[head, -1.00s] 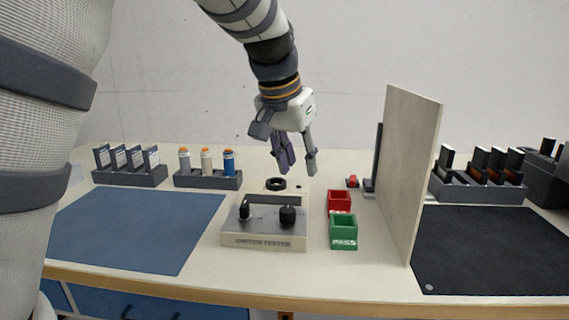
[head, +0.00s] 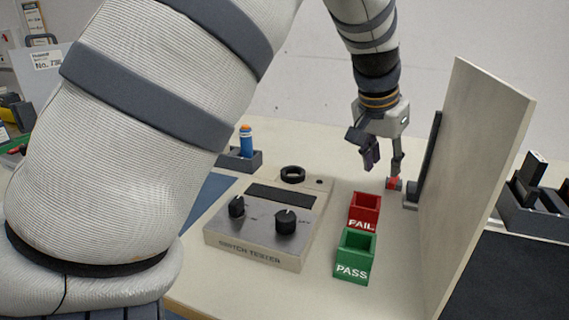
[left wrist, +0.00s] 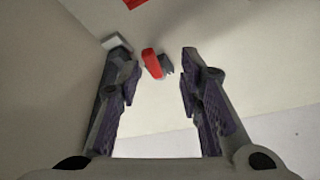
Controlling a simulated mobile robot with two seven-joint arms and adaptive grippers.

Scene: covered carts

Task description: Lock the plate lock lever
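A small red lever (head: 394,183) sits low on the table beside a dark upright plate (head: 425,155) that stands along the pale divider. I take it for the plate lock lever. My left gripper (head: 384,163) is open and empty, pointing down just above the lever. In the left wrist view the red lever (left wrist: 151,63) lies between and beyond the open fingers, with a small grey part (left wrist: 167,65) beside it. I see no contact. My right gripper is not in view.
The pale divider (head: 480,170) rises close to the right of my gripper. The red FAIL box (head: 362,224) and green PASS box (head: 350,274) stand in front. The switch tester (head: 255,247) is to the left. Bare table lies between.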

